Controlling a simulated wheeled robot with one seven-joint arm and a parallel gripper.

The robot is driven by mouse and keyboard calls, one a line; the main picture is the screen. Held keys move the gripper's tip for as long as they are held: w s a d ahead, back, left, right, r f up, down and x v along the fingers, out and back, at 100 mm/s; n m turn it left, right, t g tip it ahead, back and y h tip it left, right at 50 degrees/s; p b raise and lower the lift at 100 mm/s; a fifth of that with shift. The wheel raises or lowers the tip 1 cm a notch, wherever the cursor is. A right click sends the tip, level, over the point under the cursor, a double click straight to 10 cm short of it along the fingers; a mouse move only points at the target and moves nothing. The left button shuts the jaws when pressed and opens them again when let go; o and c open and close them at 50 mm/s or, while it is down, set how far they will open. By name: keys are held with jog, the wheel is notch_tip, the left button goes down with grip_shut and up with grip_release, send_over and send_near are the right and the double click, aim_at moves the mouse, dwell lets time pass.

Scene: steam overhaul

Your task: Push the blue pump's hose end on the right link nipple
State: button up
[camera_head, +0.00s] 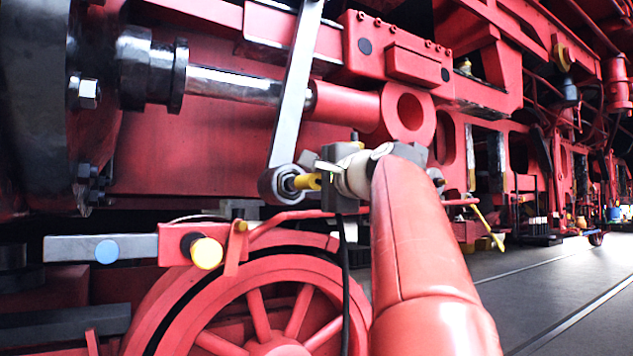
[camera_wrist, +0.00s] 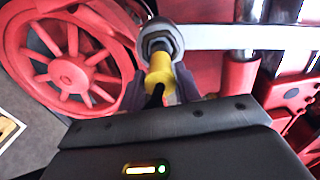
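The yellow hose end (camera_head: 308,182) is between the fingers of my gripper (camera_head: 326,178), which looks shut on it. It also shows in the wrist view (camera_wrist: 159,68), with a dark finger on each side. The black hose (camera_head: 344,262) hangs down below my gripper. The link nipple (camera_head: 289,183) sits in the round grey eye (camera_head: 270,186) at the foot of the slanted steel link. The hose end points at the nipple and is in line with it, touching or very close. I cannot tell how far it is on.
The slanted steel link (camera_head: 297,85) rises above the eye. A red spoked wheel (camera_head: 255,310) is below. A grey bar (camera_head: 130,247) with a blue disc and a yellow round cap (camera_head: 207,253) lie left. Open floor (camera_head: 560,285) is at the right.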

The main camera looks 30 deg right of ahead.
jog(key=c, duration=0.6)
grip_shut()
jog(key=shift+s, duration=0.1)
jog(key=shift+s+a+b, duration=0.15)
jog(key=shift+s+b, duration=0.7)
jog(key=shift+s, duration=1.55)
